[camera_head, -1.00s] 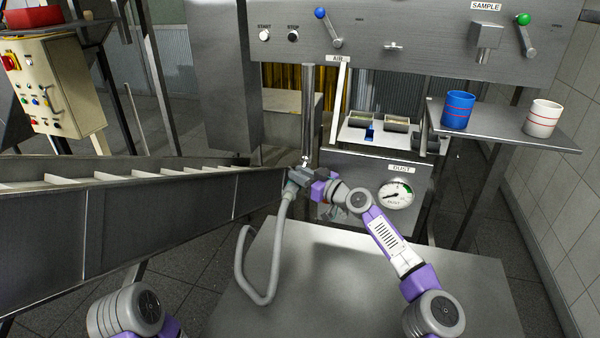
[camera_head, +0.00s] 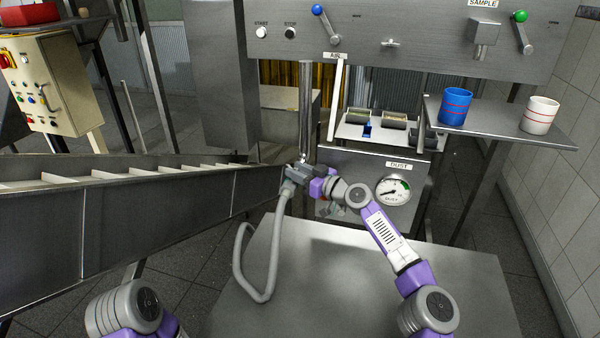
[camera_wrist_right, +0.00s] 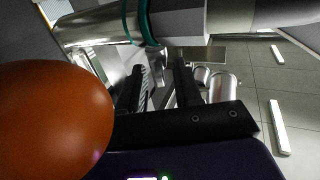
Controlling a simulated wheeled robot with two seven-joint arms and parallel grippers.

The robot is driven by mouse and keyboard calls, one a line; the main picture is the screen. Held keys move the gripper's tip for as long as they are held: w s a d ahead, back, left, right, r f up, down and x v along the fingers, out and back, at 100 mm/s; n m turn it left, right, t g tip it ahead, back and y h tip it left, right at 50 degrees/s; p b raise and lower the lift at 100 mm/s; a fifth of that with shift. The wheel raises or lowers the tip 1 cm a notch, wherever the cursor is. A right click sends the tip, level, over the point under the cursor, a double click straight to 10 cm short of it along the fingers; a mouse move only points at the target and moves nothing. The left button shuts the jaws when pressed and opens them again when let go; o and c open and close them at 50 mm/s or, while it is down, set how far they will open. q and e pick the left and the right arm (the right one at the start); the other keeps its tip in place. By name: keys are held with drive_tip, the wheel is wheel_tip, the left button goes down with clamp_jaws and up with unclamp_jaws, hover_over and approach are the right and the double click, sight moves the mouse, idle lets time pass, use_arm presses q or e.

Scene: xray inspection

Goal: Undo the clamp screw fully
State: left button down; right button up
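My right gripper (camera_head: 300,172) is at the top end of the grey hose (camera_head: 240,255), just below the upright metal pipe (camera_head: 305,105). In the right wrist view its two dark fingers (camera_wrist_right: 163,85) stand apart, with a narrow gap between them. Nothing is clearly held in that gap. A metal pipe with a teal ring (camera_wrist_right: 148,25) crosses just beyond the fingertips. I cannot make out the clamp screw for certain; the gripper and pipe joint hide that spot in the head view. My left gripper is out of view; only part of that arm shows at bottom left.
A steel table (camera_head: 370,290) lies below my right arm. A slatted conveyor (camera_head: 140,205) runs along the left. The dust box with a gauge (camera_head: 392,191) stands right of the gripper. A blue cup (camera_head: 455,106) and a white cup (camera_head: 540,115) stand on the right shelf.

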drive_tip(key=v, duration=0.7)
drive_tip(key=shift+s+d, duration=0.2)
drive_tip(key=shift+d, duration=0.05)
drive_tip(key=shift+f, duration=0.1)
